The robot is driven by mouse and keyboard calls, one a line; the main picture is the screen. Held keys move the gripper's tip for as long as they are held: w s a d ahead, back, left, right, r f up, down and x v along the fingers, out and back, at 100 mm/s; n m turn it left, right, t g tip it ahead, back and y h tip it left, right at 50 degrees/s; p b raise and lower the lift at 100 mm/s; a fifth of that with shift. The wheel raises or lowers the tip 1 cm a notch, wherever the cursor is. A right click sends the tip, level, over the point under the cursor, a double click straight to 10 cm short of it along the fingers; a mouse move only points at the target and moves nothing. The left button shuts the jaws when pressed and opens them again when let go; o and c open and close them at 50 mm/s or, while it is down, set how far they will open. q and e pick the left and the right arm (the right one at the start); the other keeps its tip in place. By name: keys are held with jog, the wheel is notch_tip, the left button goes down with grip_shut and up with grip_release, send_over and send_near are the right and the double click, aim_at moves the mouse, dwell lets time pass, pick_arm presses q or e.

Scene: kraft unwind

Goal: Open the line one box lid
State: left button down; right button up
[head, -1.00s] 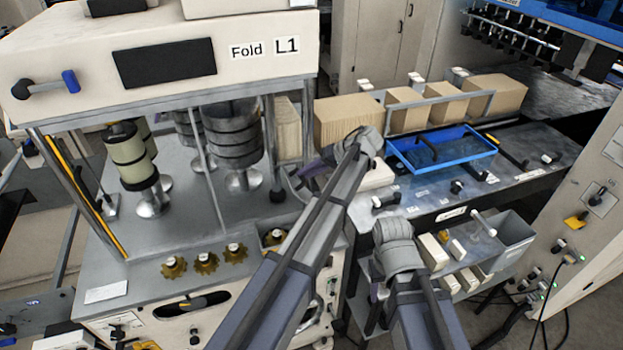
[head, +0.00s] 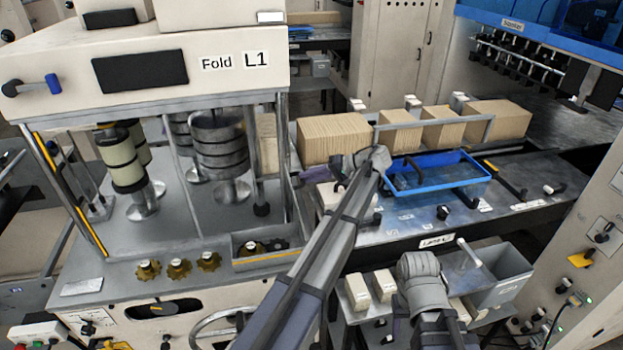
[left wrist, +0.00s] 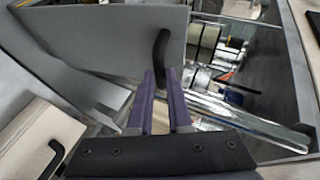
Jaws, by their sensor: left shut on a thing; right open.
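The Fold L1 machine (head: 245,62) stands at the left in the head view. In the left wrist view a flat grey panel (left wrist: 110,35) with a black handle (left wrist: 161,55) is right ahead of my left gripper (left wrist: 165,78); it looks like the box lid. The left fingers are close together at the handle's lower end and shut on it. In the head view my left gripper (head: 326,174) points left toward the machine's right side, and the panel is not clearly visible. My right gripper (head: 418,280) is low over the lower shelf, its fingers mostly hidden by its wrist.
A blue tray (head: 450,180) and cardboard stacks (head: 333,138) lie on the bench behind the left wrist. Small pale boxes (head: 357,292) and a grey bin (head: 500,270) surround my right gripper. A pale box with a black handle (left wrist: 45,135) is at lower left in the wrist view.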

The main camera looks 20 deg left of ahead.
pick_arm(q)
jog(key=shift+d+f, duration=0.25)
jog(key=shift+d, duration=0.05)
jog(key=c, duration=0.8)
grip_release()
jog(key=shift+w, duration=0.15)
jog(key=shift+c, duration=0.2)
jog(key=shift+r, duration=0.1)
jog(key=p+v, duration=0.3)
jog(key=v, duration=0.4)
jog(key=shift+d, duration=0.25)
jog(key=shift+r, duration=0.1)
